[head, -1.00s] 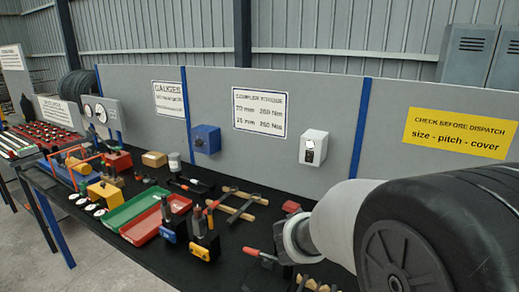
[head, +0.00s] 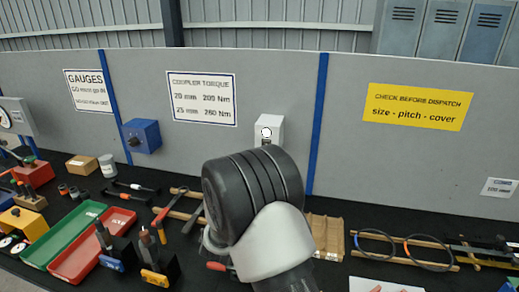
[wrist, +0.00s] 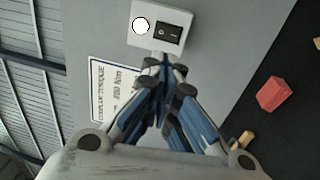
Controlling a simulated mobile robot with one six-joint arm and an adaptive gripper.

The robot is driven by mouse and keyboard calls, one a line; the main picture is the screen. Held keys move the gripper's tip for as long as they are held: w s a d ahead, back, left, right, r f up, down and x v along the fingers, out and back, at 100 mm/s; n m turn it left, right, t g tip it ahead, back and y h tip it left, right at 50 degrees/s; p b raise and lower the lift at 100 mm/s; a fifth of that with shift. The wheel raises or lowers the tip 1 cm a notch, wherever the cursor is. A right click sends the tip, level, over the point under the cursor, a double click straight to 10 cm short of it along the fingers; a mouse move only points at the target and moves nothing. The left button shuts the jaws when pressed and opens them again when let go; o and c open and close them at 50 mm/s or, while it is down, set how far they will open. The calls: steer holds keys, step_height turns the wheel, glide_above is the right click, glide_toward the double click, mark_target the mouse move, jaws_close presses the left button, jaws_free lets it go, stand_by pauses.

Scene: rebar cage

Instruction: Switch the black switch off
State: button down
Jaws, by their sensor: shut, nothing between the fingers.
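The black switch (wrist: 168,33) is a rocker on the front of a white box (wrist: 143,38), beside a bright white round spot (wrist: 141,25). In the head view the white box (head: 275,125) is fixed to the grey panel; my arm hides its lower part and I cannot make out the switch there. My gripper (wrist: 164,68) is shut and empty, its blue-and-grey fingers together. In the wrist view the tips point at the box and appear just below the switch; I cannot tell the gap.
A blue box (head: 141,136) with a knob is on the panel to the left. Below, the black bench holds a red tray (head: 92,245), a green tray (head: 62,236), tools and wooden pieces. A red block (wrist: 273,94) shows at right in the wrist view.

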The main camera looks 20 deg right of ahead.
mark_target(263, 142)
steer(key=b+x, duration=0.1)
steer(key=x, duration=1.2)
steer(key=shift+w+b, duration=0.1)
steer(key=shift+b, duration=0.3)
steer(key=shift+w+d+r, duration=0.1)
steer(key=shift+w+d, duration=0.2)
steer(key=shift+w, duration=0.1)
